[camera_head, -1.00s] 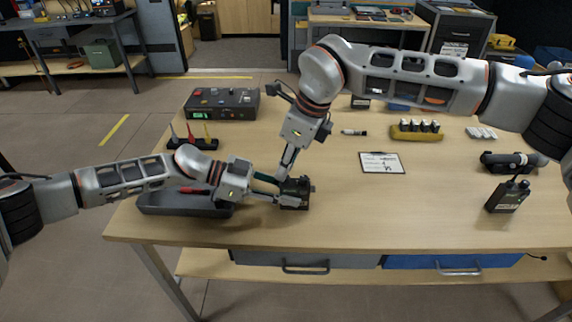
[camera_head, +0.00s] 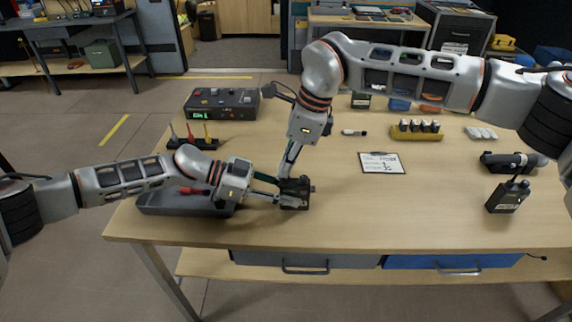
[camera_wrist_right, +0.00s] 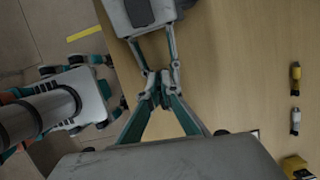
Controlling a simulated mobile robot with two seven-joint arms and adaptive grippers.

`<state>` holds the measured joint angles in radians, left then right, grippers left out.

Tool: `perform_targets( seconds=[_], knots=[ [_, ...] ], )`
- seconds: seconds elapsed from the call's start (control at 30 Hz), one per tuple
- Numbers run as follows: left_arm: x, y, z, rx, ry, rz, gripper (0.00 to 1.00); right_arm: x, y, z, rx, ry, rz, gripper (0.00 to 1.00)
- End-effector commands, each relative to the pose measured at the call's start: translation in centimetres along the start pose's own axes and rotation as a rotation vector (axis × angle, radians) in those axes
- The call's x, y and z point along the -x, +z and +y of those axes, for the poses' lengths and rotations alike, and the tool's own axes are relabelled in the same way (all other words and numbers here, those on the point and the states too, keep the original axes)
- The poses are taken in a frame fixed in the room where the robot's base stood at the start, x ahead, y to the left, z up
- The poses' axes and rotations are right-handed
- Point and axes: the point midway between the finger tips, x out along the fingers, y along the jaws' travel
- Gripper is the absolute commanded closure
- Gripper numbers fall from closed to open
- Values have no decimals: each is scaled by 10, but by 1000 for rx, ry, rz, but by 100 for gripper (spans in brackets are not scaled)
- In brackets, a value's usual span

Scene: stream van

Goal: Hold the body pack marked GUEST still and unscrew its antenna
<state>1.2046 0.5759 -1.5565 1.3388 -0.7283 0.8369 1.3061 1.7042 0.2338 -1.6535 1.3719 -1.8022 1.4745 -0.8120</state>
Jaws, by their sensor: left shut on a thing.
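A small dark body pack (camera_head: 294,201) stands near the table's front edge, left of centre. Its marking cannot be read, and its antenna is hidden by my grippers. My left gripper (camera_head: 282,193) is shut on this pack from the left. My right gripper (camera_head: 289,174) reaches down from above, its fingertips at the top of the pack; it also shows in the right wrist view (camera_wrist_right: 160,82). The fingers look close together there, but what lies between them is unclear. A second dark body pack (camera_head: 507,198) with a short antenna stands upright at the right, apart from both grippers.
A grey tray (camera_head: 160,207) lies under my left forearm. A small rack of screwdrivers (camera_head: 205,142) and a control box (camera_head: 222,103) are behind it. A clipboard (camera_head: 382,162), marker (camera_head: 353,133) and yellow battery holder (camera_head: 416,133) lie to the right. The front centre-right is clear.

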Motion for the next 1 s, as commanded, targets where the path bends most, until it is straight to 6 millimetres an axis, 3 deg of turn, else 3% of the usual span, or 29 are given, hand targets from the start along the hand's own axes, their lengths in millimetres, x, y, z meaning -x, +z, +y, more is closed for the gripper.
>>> perform_targets(
  seconds=[0.47,0.8,1.0],
  knots=[
    [0,0,0,0,-1,0,100,0,0,0,68,23,0,100],
    [0,0,0,0,-1,0,100,0,0,0,336,105,2,100],
    [0,0,0,0,-1,0,100,0,0,1,381,118,0,100]
  ],
)
